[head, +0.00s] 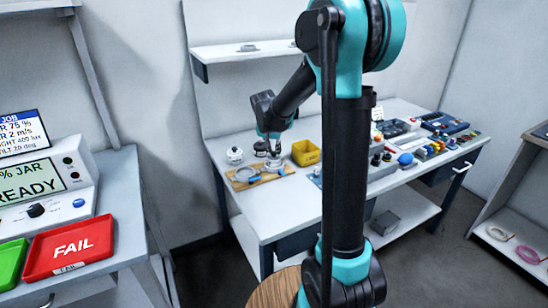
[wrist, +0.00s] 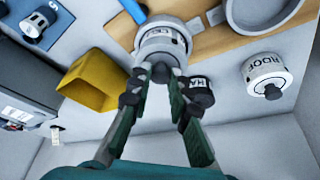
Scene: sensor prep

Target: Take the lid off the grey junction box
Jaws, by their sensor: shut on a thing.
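My gripper (wrist: 165,72) is shut on the small knob of a light grey, round, labelled canister (wrist: 163,42), at the wooden board; I cannot tell whether it is lifted. In the head view my gripper (head: 272,152) is over the board on the table, small and partly hidden. A grey box (head: 385,222) sits on the shelf under the table, far from my gripper. It may be the junction box, but I cannot make out its lid.
A yellow bin (wrist: 97,82) is on the other side. The wooden board (head: 262,181) carries a ring-shaped thing. Devices and coloured buttons crowd the table's right part.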

